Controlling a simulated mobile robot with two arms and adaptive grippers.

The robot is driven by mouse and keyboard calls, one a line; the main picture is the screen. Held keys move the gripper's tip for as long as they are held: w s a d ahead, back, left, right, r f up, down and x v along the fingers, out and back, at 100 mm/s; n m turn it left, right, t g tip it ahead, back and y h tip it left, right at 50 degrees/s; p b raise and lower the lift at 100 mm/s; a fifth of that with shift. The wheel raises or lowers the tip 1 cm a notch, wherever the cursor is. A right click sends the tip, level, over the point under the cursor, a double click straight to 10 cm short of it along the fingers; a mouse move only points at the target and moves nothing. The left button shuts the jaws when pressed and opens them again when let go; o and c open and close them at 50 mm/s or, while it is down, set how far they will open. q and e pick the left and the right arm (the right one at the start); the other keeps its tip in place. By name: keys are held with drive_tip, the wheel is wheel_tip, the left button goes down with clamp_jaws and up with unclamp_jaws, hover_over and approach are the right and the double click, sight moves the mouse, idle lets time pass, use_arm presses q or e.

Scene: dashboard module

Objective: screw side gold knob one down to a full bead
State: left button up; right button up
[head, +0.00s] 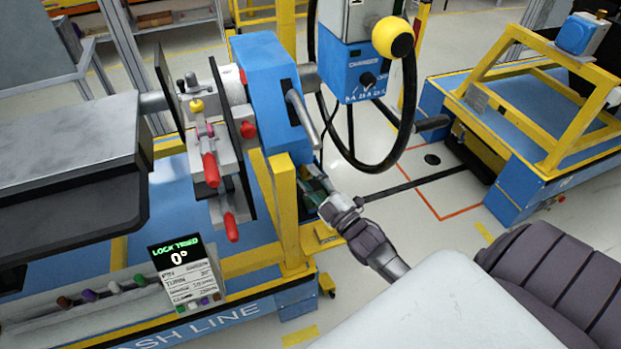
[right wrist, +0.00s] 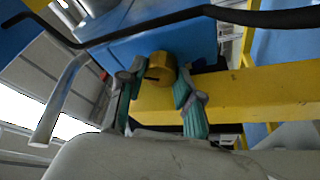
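The gold knob (right wrist: 158,68), with a dark slot in its face, sits under the blue housing in the right wrist view. My right gripper (right wrist: 160,88) has its two green-padded fingers on either side of this knob, with the tips very close to its edges. I cannot tell whether the fingers press on it. In the head view my right gripper (head: 322,188) reaches in beside the yellow post, below the blue housing (head: 265,90). The knob is hidden there. My left gripper does not show.
A display (head: 178,272) reads "LOCK TRIED 0°". Red-handled clamps (head: 210,168) hang left of the housing. A yellow post (head: 287,210) stands close to my right gripper. A black cable (head: 405,120) loops from a blue control box (head: 355,75).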

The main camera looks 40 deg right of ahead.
clamp_jaws()
drive_tip(key=shift+f+m, duration=0.1)
drive_tip(key=shift+m, duration=0.2)
drive_tip(key=shift+a+f+m+t+h+b, duration=0.1)
drive_tip(key=shift+m+t+h+b, duration=0.3)
drive_tip(key=shift+m, duration=0.8)
drive_tip(key=m+h, duration=0.2)
drive_tip(key=m, duration=0.2)
drive_tip(key=shift+t+b, duration=0.3)
drive_tip(key=shift+b, duration=0.1)
drive_tip(key=shift+a+m+h, duration=0.1)
drive_tip(key=shift+m+h, duration=1.2)
drive_tip(key=shift+m, duration=1.4)
